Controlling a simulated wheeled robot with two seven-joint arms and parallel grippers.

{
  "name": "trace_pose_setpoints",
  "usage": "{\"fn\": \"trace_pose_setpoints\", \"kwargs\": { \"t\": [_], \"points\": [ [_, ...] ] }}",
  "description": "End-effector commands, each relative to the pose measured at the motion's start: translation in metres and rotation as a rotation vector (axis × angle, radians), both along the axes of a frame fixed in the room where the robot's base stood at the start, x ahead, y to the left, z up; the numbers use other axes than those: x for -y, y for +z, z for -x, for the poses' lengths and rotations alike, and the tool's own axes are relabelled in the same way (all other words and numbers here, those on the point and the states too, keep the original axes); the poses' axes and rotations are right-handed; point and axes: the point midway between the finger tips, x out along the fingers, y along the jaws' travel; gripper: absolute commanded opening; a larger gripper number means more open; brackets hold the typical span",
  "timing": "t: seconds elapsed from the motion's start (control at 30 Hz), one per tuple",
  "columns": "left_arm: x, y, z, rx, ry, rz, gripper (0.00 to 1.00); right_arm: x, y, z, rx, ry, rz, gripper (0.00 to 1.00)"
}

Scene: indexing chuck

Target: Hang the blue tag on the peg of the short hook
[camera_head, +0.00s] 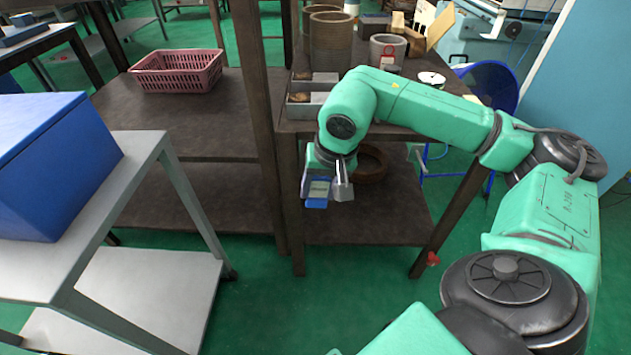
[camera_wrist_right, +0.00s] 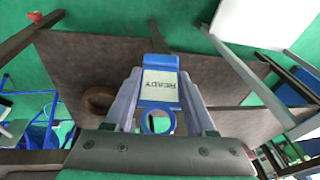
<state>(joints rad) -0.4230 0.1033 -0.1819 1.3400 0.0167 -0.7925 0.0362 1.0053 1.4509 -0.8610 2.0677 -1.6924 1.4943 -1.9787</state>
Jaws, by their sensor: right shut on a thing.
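My right gripper (camera_head: 329,187) is in front of the dark workbench, over its lower shelf, with its fingers pointing down. It is shut on the blue tag (camera_head: 316,203). In the right wrist view the tag (camera_wrist_right: 159,61) sits between the two grey fingers, with a pale label reading READY. Its ring-shaped eye is at the end nearer the wrist, and the blue far end sticks out past the fingertips. I cannot make out the short hook or its peg in either view. My left gripper is not in view.
A dark bench (camera_head: 290,127) carries cylinders and metal trays. A brown ring (camera_head: 372,165) lies on its lower shelf. A pink basket (camera_head: 177,71) sits on the shelf to the left. A blue box (camera_head: 60,165) stands on a grey cart (camera_head: 150,150). Green floor between them is clear.

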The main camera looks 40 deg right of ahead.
Motion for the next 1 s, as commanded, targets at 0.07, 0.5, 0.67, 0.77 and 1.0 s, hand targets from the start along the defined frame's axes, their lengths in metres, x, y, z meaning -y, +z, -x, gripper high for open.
{"fn": "trace_pose_setpoints", "kwargs": {
  "t": [0.07, 0.5, 0.67, 0.77, 1.0],
  "points": [
    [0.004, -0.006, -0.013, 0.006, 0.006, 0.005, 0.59, 0.014, -0.036, 0.01, -0.009, -0.082, -0.028, 0.03],
    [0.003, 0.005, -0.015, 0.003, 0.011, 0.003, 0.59, 0.031, -0.039, -0.001, -0.007, -0.133, -0.059, 0.03],
    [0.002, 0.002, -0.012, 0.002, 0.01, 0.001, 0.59, 0.038, -0.04, -0.01, -0.007, -0.133, -0.06, 0.03],
    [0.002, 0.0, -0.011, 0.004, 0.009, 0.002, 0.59, 0.042, -0.041, -0.016, -0.007, -0.132, -0.06, 0.03],
    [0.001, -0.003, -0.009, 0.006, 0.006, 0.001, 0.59, 0.053, -0.043, -0.031, -0.007, -0.132, -0.059, 0.03]
  ]
}}
